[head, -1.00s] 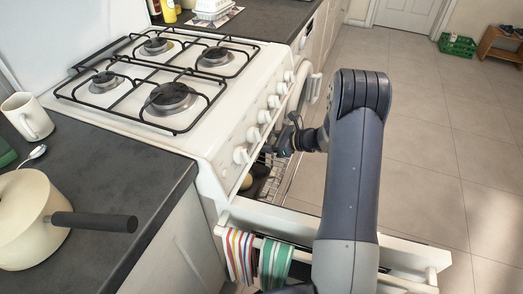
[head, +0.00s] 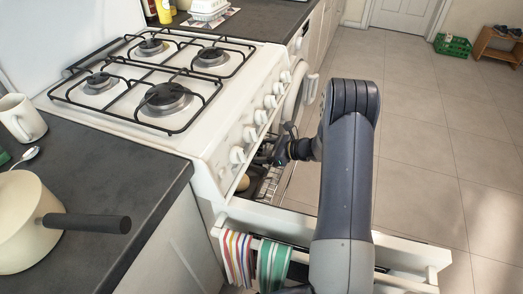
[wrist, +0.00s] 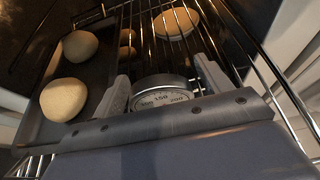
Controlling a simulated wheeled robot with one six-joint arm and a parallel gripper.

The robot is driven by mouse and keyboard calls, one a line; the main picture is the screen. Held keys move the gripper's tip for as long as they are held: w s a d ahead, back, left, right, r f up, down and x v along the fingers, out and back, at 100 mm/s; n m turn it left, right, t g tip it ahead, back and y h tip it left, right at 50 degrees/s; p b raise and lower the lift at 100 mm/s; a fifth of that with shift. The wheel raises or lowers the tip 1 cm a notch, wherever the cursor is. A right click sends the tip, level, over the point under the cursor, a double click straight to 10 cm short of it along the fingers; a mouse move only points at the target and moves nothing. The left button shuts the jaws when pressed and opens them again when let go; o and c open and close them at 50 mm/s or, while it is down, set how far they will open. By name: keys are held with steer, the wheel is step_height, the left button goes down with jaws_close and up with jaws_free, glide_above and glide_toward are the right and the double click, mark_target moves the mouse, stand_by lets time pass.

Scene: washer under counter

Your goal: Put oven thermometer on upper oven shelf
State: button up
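The oven thermometer (wrist: 163,95) is a round metal dial with numbers on its face. In the wrist view it sits between the two fingers of my gripper (wrist: 165,88), which appear shut on it. Its lower part is hidden by the gripper body. The wire oven shelf (wrist: 235,75) runs beneath and beyond it; I cannot tell whether the thermometer touches the bars. In the head view my gripper (head: 268,150) reaches into the open front of the white oven (head: 205,150), and the thermometer cannot be made out there.
A dark tray (wrist: 100,72) with pale rolls (wrist: 64,99) lies left of the thermometer. A round pale item (wrist: 176,22) is farther back. The oven door (head: 405,252) is folded down, with a striped towel (head: 237,258) and a green-striped towel (head: 273,264) on its handle.

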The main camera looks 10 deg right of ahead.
steer(key=shift+r, duration=0.1)
steer(key=shift+r+p, duration=0.25)
steer(key=shift+p, duration=0.05)
steer(key=p+v, duration=0.1)
steer(key=v, duration=1.1)
steer(key=shift+f, duration=0.15)
stand_by(0.5)
